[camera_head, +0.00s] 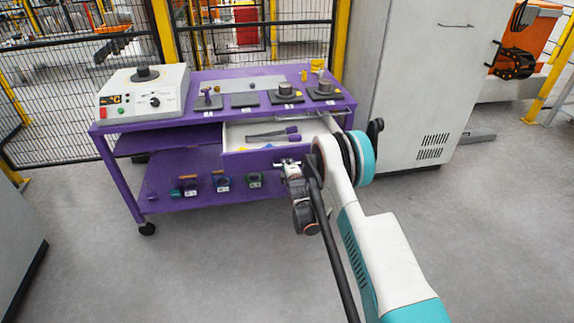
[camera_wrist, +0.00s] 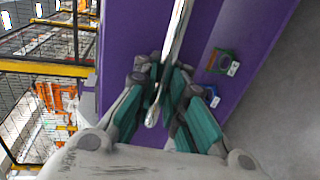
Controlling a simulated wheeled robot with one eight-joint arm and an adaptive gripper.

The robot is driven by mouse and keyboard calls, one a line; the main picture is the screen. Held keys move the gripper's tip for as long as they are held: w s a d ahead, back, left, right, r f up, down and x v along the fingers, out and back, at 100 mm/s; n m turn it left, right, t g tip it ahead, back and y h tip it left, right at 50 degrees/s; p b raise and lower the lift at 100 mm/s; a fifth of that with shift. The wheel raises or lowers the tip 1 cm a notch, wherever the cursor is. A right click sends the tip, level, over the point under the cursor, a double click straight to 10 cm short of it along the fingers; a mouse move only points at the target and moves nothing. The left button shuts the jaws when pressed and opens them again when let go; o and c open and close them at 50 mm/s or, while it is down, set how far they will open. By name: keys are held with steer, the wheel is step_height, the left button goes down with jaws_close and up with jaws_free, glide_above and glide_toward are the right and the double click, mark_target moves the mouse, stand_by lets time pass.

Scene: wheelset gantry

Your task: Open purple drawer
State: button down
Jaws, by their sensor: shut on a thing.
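The purple drawer (camera_head: 250,160) sits under the right part of the purple cart's top and stands pulled out, its pale inside showing from above. Dark tools with purple ends (camera_head: 275,134) lie in it. My gripper (camera_head: 288,168) is at the front of the drawer, near its right half. In the wrist view, my gripper (camera_wrist: 163,72) is shut on a shiny metal bar handle (camera_wrist: 179,28) that runs along the purple drawer front. The teal finger pads lie on both sides of the bar. My arm hides the right end of the drawer in the head view.
The purple cart (camera_head: 125,187) carries a white control box (camera_head: 143,94) and several dark plates with parts. Its lower shelf holds small labelled items (camera_head: 222,183). A tall grey cabinet (camera_head: 425,80) stands close at the right. The grey floor in front is clear.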

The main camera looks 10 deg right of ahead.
steer(key=shift+s, duration=0.15)
steer(key=c, duration=1.7)
jaws_free()
steer(key=shift+o, duration=0.2)
steer(key=v, duration=0.7)
steer(key=shift+s, duration=0.25)
